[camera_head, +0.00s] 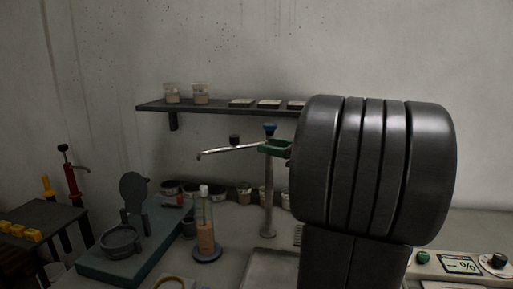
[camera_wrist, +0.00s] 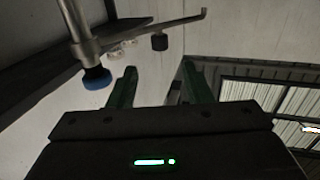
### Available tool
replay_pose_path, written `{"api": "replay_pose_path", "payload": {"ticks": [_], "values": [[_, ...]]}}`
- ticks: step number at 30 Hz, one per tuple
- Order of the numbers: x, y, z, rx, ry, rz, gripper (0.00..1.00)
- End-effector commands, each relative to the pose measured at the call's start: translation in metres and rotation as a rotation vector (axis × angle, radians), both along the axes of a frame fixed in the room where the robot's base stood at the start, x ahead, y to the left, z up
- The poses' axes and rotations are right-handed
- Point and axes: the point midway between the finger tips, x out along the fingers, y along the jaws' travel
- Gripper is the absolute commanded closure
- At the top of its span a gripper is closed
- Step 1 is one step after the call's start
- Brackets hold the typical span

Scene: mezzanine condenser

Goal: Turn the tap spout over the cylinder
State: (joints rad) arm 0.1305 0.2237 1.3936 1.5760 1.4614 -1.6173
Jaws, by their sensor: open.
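The tap has an upright metal column (camera_head: 268,200) with a blue cap (camera_head: 270,128). Its thin spout (camera_head: 225,151) reaches left and carries a black knob (camera_head: 235,140). In the head view the spout's tip appears above the glass cylinder (camera_head: 205,235), which holds pinkish liquid on a round base; depth alignment cannot be told. My gripper (camera_head: 275,147) has green fingers and is beside the tap's top, partly hidden by my arm. In the wrist view my gripper (camera_wrist: 158,68) is open and empty, with the spout (camera_wrist: 150,29), black knob (camera_wrist: 159,42) and blue cap (camera_wrist: 97,78) beyond its fingers.
A wall shelf (camera_head: 220,106) with jars and dishes is behind. A teal-based device (camera_head: 125,255) stands left of the cylinder. Several small pots (camera_head: 244,192) line the wall. A tray (camera_head: 262,260) lies in front of the tap. A panel (camera_head: 460,264) is at right.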

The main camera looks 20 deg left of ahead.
Motion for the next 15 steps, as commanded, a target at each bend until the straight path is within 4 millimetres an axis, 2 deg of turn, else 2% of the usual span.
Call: {"api": "replay_pose_path", "payload": {"ticks": [6,15], "values": [[-0.004,-0.017,0.0,0.0,0.0,-0.002,0.55],[-0.005,-0.019,0.0,0.0,0.0,0.0,0.55]]}}
